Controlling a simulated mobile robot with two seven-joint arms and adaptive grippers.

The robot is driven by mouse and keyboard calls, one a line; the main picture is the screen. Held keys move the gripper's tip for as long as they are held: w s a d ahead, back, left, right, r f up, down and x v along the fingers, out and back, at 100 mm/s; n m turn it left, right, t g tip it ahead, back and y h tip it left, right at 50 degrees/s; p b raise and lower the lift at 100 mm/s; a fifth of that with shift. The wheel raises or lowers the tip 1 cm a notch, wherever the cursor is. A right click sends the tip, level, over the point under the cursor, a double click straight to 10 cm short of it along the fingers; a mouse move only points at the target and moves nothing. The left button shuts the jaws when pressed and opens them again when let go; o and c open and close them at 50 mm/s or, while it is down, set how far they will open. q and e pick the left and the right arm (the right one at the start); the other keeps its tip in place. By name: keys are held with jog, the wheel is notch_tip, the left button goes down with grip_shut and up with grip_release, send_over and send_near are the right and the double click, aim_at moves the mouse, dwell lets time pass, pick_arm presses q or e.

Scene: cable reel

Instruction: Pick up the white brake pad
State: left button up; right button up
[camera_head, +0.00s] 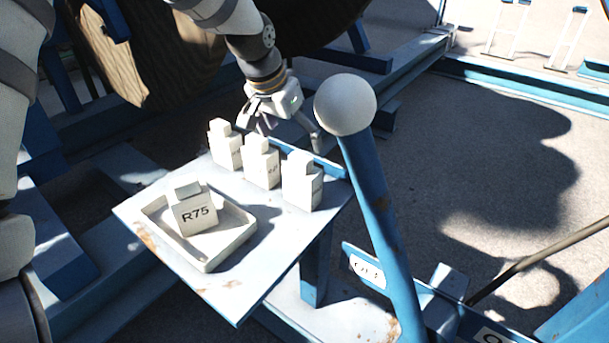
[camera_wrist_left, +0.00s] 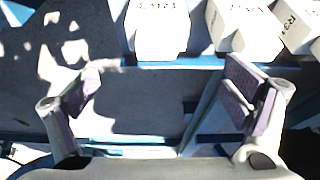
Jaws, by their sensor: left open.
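Three white blocks stand upright in a row at the back of a white plate on a blue frame: a left one (camera_head: 226,147), a middle one (camera_head: 261,164) and a right one (camera_head: 302,183). A fourth white block (camera_head: 195,209), marked R75, sits in a shallow white tray (camera_head: 208,264). I cannot tell which is the brake pad. My left gripper (camera_head: 290,133) is open and empty, just behind the row. In the left wrist view its spread fingers (camera_wrist_left: 170,88) hold nothing, and three marked white blocks (camera_wrist_left: 158,32) show beyond them. My right gripper is out of view.
A blue lever (camera_head: 375,220) with a white ball knob (camera_head: 345,104) rises close to the right of the row and my left gripper. The plate's front corner (camera_head: 237,308) is bare. A large wooden reel (camera_head: 150,62) stands behind.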

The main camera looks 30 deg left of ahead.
aim_at(302, 155)
pick_arm(q)
jog(key=x, duration=0.2)
jog(key=shift+s+f, duration=0.1)
jog(key=shift+f, duration=0.3)
jog(key=b+x, duration=0.1)
jog(key=x, duration=0.4)
jog(key=shift+w+d+f, duration=0.2)
jog(key=shift+w+f, duration=0.2)
jog(key=shift+w, duration=0.1)
jog(key=shift+r, duration=0.2)
jog(key=shift+c, duration=1.1)
jog(key=c, duration=1.8)
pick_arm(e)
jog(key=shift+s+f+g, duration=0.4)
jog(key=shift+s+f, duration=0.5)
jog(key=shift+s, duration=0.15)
